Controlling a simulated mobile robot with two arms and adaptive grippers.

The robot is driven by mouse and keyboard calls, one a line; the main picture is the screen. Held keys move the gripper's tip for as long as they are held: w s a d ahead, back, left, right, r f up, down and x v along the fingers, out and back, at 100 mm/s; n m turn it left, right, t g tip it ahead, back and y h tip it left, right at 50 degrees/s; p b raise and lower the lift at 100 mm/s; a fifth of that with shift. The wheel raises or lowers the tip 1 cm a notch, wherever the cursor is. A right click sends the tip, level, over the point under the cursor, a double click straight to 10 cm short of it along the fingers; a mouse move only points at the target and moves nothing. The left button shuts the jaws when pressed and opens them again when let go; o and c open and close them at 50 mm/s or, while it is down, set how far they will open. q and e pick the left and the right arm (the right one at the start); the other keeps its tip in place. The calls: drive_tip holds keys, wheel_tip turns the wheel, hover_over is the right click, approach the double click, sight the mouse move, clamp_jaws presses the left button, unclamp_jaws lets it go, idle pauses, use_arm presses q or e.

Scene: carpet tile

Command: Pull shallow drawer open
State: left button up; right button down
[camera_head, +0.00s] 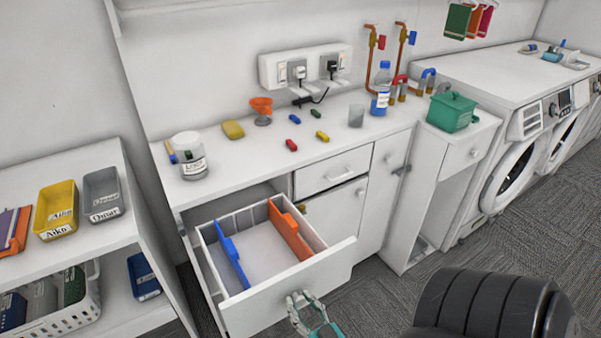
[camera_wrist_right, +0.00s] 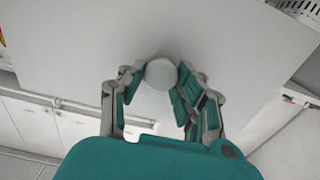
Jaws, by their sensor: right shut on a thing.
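A white drawer (camera_head: 320,268) stands pulled out from the counter. Inside it are a blue divider (camera_head: 232,262), an orange divider (camera_head: 290,235) and a bare pale floor. My right gripper (camera_head: 300,302) is at the lower part of the drawer's front, and its grip is partly hidden in the head view. In the right wrist view its teal-padded fingers (camera_wrist_right: 160,88) are shut around a round, pale drawer knob (camera_wrist_right: 160,73), with the flat drawer front (camera_wrist_right: 235,50) behind it. My left gripper is not in view.
The counter (camera_head: 235,158) above holds a jar (camera_head: 189,160), a bottle (camera_head: 381,90) and several small blocks. A shelf (camera_head: 110,235) stands close on the left. Carpet (camera_head: 400,290) lies right of the drawer.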

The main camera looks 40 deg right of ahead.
drive_tip(key=shift+s+f, duration=0.1)
drive_tip(key=c, duration=1.3)
unclamp_jaws()
drive_tip(key=o, duration=0.4)
drive_tip(key=shift+s, duration=0.2)
drive_tip(key=v, duration=1.2)
